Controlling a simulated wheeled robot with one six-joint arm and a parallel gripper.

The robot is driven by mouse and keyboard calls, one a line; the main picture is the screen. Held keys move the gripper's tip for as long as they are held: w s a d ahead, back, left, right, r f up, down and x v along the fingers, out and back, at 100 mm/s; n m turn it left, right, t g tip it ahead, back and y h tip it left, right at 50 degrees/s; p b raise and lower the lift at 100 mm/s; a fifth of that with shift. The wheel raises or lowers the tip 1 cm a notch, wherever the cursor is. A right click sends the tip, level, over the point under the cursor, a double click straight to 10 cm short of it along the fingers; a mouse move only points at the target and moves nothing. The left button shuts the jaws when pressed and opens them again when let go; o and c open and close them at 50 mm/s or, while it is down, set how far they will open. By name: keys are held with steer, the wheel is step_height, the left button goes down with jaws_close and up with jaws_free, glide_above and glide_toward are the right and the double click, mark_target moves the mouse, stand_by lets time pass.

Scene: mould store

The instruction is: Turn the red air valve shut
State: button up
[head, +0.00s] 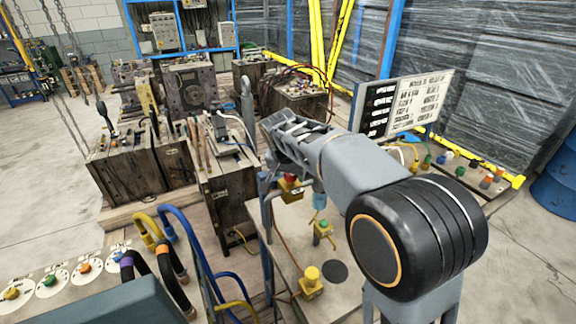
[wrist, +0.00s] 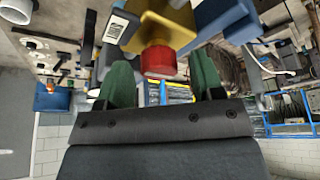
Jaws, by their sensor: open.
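The red air valve (wrist: 158,62) is a round red knob on a yellow body (wrist: 170,28) in the wrist view. It sits between the green fingertips of my gripper (wrist: 163,58), with gaps on both sides. My gripper is open and holds nothing. In the head view a red and yellow valve (head: 290,184) shows just below the end of my arm, on a pale bench. My arm hides much of that spot, and my fingertips do not show clearly there. I cannot tell the knob's turn position.
A white label board (head: 418,103) stands behind my arm. Wooden crates with metal moulds (head: 188,90) fill the left. Blue and yellow hoses (head: 190,240) rise in front.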

steer(key=v, duration=1.3)
steer(key=shift+s+r, duration=0.2)
steer(key=shift+r, duration=0.05)
step_height(320, 180, down, 7)
steer(key=s+n+y, duration=0.1)
steer(key=s+n, duration=0.1)
steer(key=n, duration=0.3)
steer(key=s+d+f, duration=0.5)
steer(key=s+d, duration=0.1)
steer(key=s, duration=0.2)
steer(key=s+d+f, duration=0.5)
steer(key=s+d, duration=0.2)
steer(key=s, duration=0.1)
steer(key=shift+y, duration=0.4)
steer(key=shift+s, duration=0.15)
